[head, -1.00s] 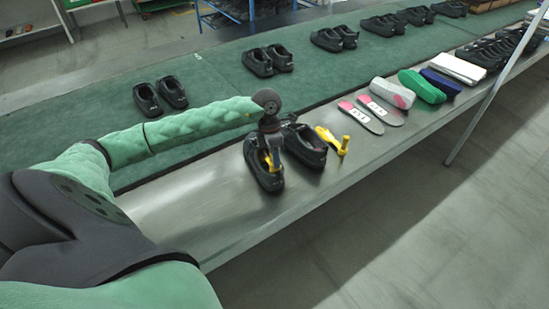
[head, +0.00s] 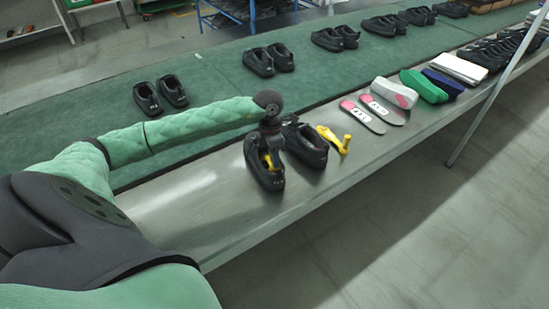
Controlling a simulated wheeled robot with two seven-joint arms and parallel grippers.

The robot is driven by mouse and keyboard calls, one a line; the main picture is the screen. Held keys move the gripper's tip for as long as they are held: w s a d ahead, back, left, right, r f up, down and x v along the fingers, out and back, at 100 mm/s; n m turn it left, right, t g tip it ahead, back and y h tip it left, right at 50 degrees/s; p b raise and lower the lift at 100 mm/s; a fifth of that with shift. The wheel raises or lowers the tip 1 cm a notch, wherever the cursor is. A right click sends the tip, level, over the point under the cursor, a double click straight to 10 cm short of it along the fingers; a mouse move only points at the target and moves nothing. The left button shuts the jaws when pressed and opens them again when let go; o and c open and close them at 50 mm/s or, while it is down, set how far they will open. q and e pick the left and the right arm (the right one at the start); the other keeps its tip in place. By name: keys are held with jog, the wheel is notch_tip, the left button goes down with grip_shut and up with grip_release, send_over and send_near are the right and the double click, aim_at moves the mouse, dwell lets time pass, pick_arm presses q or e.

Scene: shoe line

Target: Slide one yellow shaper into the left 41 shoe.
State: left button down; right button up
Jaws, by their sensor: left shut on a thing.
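Two black shoes stand side by side on the metal bench (head: 215,205). My left gripper (head: 269,146) is over the left shoe (head: 270,180), pointing down at its opening. It is shut on a yellow shaper (head: 268,160), whose lower part is at or in the shoe's opening. How deep it sits is hidden by the gripper and the shoe. The right shoe (head: 309,150) stands just beside it. Another yellow shaper (head: 336,138) lies on the bench right of the right shoe. The shoe size cannot be read. My right gripper is not in view.
Labelled insoles (head: 362,116), a white and pink bundle (head: 394,93), a green bundle (head: 424,86) and a blue one lie farther right on the bench. Behind is a green belt (head: 215,85) with several pairs of black shoes. The bench front left is bare.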

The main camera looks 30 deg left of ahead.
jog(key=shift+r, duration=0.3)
pick_arm(q)
jog(key=c, duration=1.2)
grip_release()
jog(key=shift+o, duration=0.2)
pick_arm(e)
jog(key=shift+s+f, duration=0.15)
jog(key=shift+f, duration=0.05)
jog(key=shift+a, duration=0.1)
pick_arm(q)
jog(key=shift+r, duration=0.15)
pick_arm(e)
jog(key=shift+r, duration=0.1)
pick_arm(q)
jog(key=shift+d+v, duration=0.2)
jog(key=shift+v, duration=1.05)
jog(key=shift+s+r, duration=0.1)
jog(key=shift+s, duration=0.05)
